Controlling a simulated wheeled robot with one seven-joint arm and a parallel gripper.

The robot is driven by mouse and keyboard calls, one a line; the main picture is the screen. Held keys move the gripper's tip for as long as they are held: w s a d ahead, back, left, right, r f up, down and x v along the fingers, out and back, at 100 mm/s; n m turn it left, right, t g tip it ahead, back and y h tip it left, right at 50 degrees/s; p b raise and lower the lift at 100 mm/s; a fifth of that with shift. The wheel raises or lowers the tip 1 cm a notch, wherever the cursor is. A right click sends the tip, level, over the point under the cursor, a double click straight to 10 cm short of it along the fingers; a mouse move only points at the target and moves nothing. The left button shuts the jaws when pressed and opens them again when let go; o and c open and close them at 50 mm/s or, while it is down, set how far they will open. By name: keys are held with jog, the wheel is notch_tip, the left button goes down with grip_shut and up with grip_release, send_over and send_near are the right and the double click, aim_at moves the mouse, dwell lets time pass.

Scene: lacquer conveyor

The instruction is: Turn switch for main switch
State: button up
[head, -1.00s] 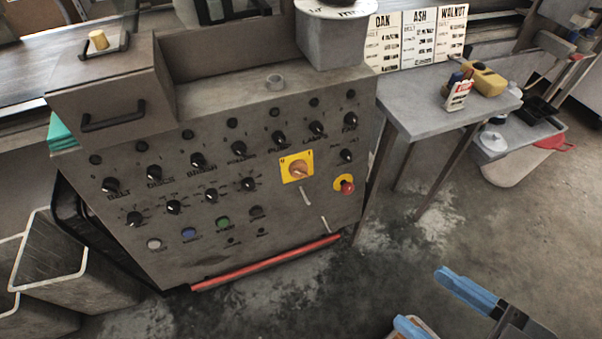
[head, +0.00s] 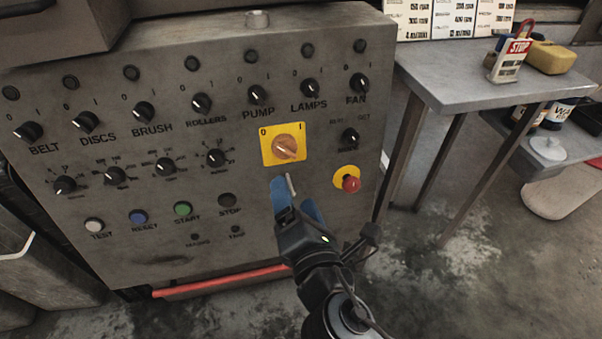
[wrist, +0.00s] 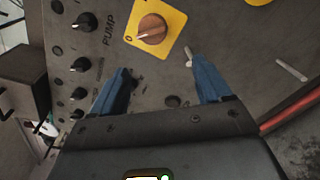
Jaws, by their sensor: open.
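The main switch (head: 286,147) is an orange-brown rotary knob on a yellow square plate marked 0 and 1, on the grey control panel (head: 150,240). Its pale pointer line slants toward the lower right in the head view. My gripper (head: 294,192) is just below the plate in the head view, its blue fingers apart and empty. In the wrist view the knob (wrist: 152,29) lies ahead, beyond the open fingers (wrist: 162,78) and apart from them. A small pale bar (head: 290,185) on the panel is close to the fingertips.
A red emergency button (head: 351,184) on a yellow disc is right of my gripper. Black knobs such as PUMP (head: 256,95) and LAMPS (head: 310,88) sit above. A red bar (head: 222,281) runs along the panel's bottom. A grey table (head: 480,80) stands at right.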

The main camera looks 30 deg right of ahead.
aim_at(286, 154)
jog(key=shift+n+h, duration=0.5)
jog(key=x, duration=0.3)
jog(key=b+x, duration=0.1)
jog(key=x, duration=0.2)
jog(key=r+x, duration=0.1)
jog(key=x, duration=0.3)
jog(key=shift+d, duration=0.1)
jog(key=c, duration=1)
